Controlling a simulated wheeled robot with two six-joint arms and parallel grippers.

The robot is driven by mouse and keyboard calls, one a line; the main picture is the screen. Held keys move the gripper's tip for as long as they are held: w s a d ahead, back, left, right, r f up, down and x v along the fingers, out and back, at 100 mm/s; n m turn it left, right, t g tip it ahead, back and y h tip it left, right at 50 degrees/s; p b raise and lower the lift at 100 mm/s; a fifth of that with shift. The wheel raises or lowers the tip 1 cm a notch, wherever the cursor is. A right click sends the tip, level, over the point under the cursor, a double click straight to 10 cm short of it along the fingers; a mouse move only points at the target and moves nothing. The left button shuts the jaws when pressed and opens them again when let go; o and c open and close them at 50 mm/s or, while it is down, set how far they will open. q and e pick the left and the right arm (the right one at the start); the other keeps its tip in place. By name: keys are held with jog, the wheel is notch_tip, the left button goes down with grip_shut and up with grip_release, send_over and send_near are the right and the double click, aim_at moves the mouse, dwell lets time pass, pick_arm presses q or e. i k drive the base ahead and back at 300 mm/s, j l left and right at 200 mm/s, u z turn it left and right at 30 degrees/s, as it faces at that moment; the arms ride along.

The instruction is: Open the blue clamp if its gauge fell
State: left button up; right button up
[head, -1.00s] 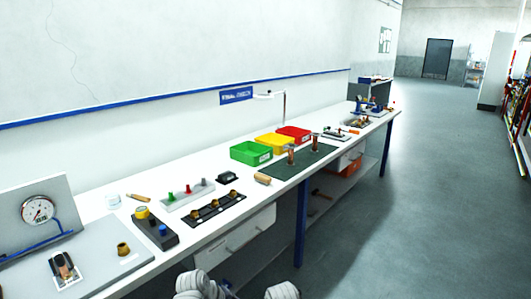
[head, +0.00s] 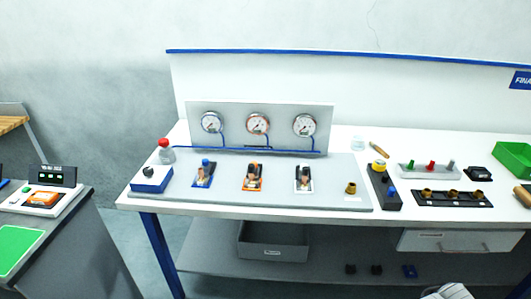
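The blue clamp (head: 204,174) stands on a grey board (head: 340,191) on the white bench, left of an orange clamp (head: 253,177) and a white clamp (head: 304,178). Three round gauges stand on an upright grey panel behind them: left gauge (head: 211,122), middle gauge (head: 257,124) and right gauge (head: 304,125). Blue tubing runs below the gauges. The left gauge is behind the blue clamp; its needle is too small to read surely. Neither gripper is in view; only a white part of my arm shows at the bottom right.
A black control box (head: 384,188) and a black strip with brass fittings (head: 452,198) are to the right. A grey bin (head: 272,244) sits on the lower shelf.

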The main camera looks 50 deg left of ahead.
aim_at(207, 166)
jog(key=u, duration=2.35)
jog(key=i+j, duration=0.15)
jog(key=i, duration=0.35)
jog(key=l+z, duration=0.05)
